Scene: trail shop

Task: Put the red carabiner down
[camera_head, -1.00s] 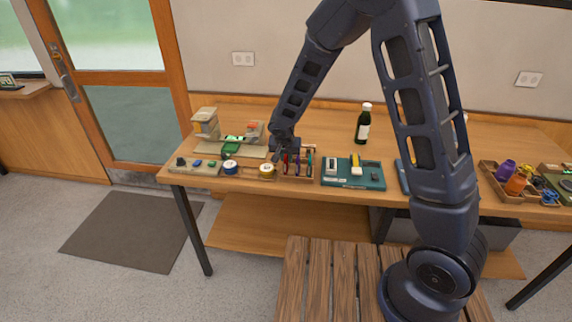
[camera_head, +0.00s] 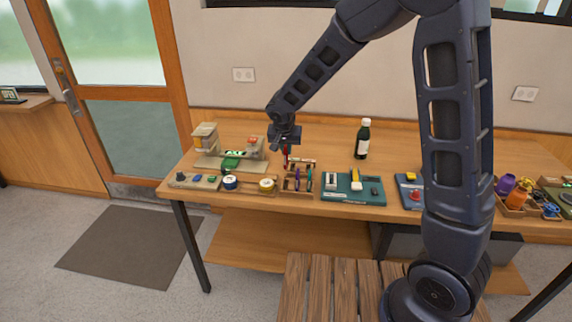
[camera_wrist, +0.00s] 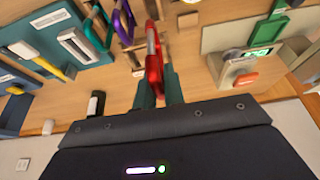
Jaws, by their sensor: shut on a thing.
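The red carabiner (camera_wrist: 154,66) stands between the fingertips of my gripper (camera_wrist: 158,88) in the wrist view. My gripper is shut on it. In the head view my gripper (camera_head: 285,152) holds the red carabiner (camera_head: 286,160) upright, a little above the wooden rack (camera_head: 298,194) on the table. A purple carabiner (camera_head: 297,174) and a green one (camera_head: 309,178) are in the rack, to the right of my gripper. In the wrist view the purple carabiner (camera_wrist: 124,19) and the green one (camera_wrist: 97,31) show left of the red one. The lower end of the red carabiner is hard to make out.
A teal board (camera_head: 353,197) with tools lies to the right. A dark bottle (camera_head: 362,140) stands behind. The tabletop between rack and bottle has free room.

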